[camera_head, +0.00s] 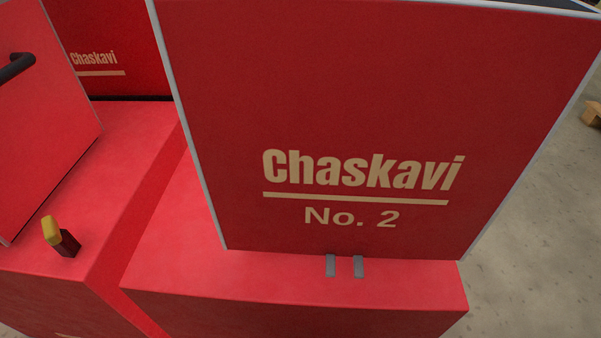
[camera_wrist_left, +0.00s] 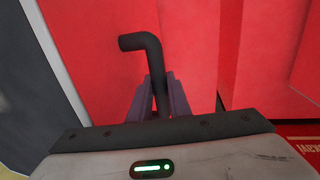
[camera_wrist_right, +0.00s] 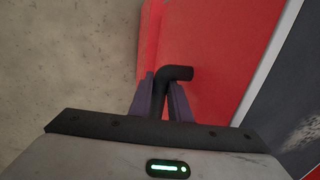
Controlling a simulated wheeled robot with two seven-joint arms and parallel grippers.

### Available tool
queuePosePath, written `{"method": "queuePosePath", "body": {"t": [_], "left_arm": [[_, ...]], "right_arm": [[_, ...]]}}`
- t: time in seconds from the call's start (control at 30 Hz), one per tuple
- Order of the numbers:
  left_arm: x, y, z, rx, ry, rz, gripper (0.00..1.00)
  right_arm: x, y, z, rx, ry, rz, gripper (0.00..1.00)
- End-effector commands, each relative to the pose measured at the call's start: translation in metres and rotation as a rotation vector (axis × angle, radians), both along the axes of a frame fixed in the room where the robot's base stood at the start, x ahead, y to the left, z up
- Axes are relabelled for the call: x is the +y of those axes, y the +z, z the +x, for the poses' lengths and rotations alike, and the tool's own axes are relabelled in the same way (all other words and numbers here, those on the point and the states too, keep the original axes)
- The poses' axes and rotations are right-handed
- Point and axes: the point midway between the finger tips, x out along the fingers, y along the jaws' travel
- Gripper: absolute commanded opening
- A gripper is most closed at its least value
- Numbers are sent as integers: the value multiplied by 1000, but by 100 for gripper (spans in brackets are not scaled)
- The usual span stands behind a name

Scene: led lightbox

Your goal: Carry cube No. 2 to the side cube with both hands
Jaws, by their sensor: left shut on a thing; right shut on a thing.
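Cube No. 2 (camera_head: 360,100) fills the middle and right of the head view, a large red box with pale edges, lettered "Chaskavi No. 2". It stands slightly tilted in the picture, its bottom edge over a red block (camera_head: 290,285); I cannot tell if they touch. My left gripper (camera_wrist_left: 160,88) is shut on a black bent handle (camera_wrist_left: 155,50) against a red side. My right gripper (camera_wrist_right: 164,88) is shut on another black handle (camera_wrist_right: 176,72) on a red side. Neither gripper shows in the head view. I cannot tell which red box is the side cube.
A red box with a black handle (camera_head: 16,67) stands at the left, and another lettered "Chaskavi" (camera_head: 95,58) is behind. A small yellow-topped dark piece (camera_head: 62,238) and two grey tabs (camera_head: 345,266) sit on the red surfaces. Grey floor (camera_head: 530,230) is open at right.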

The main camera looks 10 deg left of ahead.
Motion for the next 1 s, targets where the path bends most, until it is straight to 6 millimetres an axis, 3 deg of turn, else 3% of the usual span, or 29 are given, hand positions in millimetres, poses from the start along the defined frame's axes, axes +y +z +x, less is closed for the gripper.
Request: {"method": "queuePosePath", "body": {"t": [0.37,1.0], "left_arm": [[2,-2,0,-4,5,0,0],[2,-33,0,-4,5,0,0]], "right_arm": [[-2,-2,0,-3,-5,-1,0],[-2,-33,0,-3,-5,-1,0]]}}
